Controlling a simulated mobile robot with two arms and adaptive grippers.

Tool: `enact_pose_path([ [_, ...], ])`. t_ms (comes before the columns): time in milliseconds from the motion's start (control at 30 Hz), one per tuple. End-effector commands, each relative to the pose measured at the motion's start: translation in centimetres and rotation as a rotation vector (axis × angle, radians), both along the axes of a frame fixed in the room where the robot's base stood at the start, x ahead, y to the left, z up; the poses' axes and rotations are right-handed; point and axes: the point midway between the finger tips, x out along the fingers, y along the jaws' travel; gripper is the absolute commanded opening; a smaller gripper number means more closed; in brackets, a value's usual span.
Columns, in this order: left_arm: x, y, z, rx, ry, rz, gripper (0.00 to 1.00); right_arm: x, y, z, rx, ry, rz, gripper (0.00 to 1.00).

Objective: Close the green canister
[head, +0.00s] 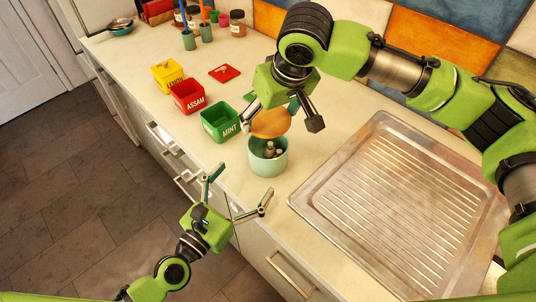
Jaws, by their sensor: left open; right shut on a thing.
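The green canister (267,164) is a pale green round pot standing upright and open on the counter, with a few small items inside. My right gripper (281,117) is shut on a round tan lid (270,124) and holds it tilted just above the canister's back rim. Whether the lid touches the rim, I cannot tell. My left gripper (241,184) is open and empty, at the counter's front edge, to the lower left of the canister and apart from it.
Open tins stand left of the canister: green MINT (220,123), red ASSAM (187,98) and a yellow one (167,76). A red square lid (224,73) lies behind them. A ribbed metal drainer (400,205) fills the right. Cups and jars (238,24) stand at the back.

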Motion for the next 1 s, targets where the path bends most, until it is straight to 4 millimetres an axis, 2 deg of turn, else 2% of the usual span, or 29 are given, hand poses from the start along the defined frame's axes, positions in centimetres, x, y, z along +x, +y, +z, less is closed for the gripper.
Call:
enact_pose_path([
  [300, 4.1, -2.5, 0.2, -0.008, 0.000, 0.003, 0.91, 0.0, 0.0, 0.0, 0.000, 0.000, 0.000, 0.52],
  [700, 8.4, -5.1, 0.2, -0.003, -0.003, 0.001, 0.91, 0.0, 0.0, 0.0, 0.000, 0.000, 0.000, 0.52],
  [1000, 9.4, -5.8, 0.1, -0.002, 0.000, -0.001, 0.91, 0.0, 0.0, 0.0, 0.000, 0.000, 0.000, 0.52],
])
